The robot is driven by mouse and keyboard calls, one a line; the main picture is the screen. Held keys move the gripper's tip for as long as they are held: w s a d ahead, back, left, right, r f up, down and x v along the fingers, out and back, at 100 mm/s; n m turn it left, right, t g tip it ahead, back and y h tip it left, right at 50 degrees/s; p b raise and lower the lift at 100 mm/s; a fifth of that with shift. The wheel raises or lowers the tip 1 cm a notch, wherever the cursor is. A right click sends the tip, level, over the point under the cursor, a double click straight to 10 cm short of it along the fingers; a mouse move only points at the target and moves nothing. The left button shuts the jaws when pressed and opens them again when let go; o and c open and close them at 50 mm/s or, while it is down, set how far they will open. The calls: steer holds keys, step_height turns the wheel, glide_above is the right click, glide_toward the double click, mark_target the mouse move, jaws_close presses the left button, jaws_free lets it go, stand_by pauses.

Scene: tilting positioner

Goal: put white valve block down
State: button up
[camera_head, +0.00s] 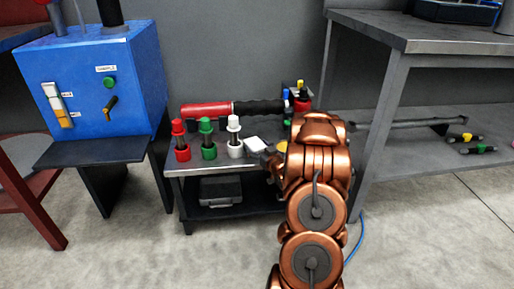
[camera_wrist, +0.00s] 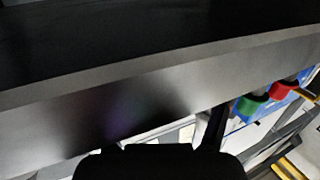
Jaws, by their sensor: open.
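A white block (camera_head: 256,145), which looks like the white valve block, lies on or just above the low grey bench (camera_head: 185,169), at the left of my gripper (camera_head: 269,158). My copper arm hides part of that area. In the wrist view a white surface (camera_wrist: 172,133), probably the same block, shows between the dark fingers of my gripper (camera_wrist: 165,135). The fingers are open, and I cannot tell whether they touch it. The block's underside is hidden.
Red (camera_head: 182,152), green (camera_head: 208,152) and white (camera_head: 235,149) capped parts stand in a row left of the block. A red and black cylinder (camera_head: 207,110) lies behind them. A blue cabinet (camera_head: 85,85) stands left, a grey table (camera_head: 425,32) right.

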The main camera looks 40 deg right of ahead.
steer(key=shift+s+r, duration=0.1)
steer(key=shift+r, duration=0.05)
steer(key=p+v, duration=0.3)
steer(key=v, duration=0.8)
steer(key=shift+s+p, duration=0.3)
steer(key=shift+s, duration=0.05)
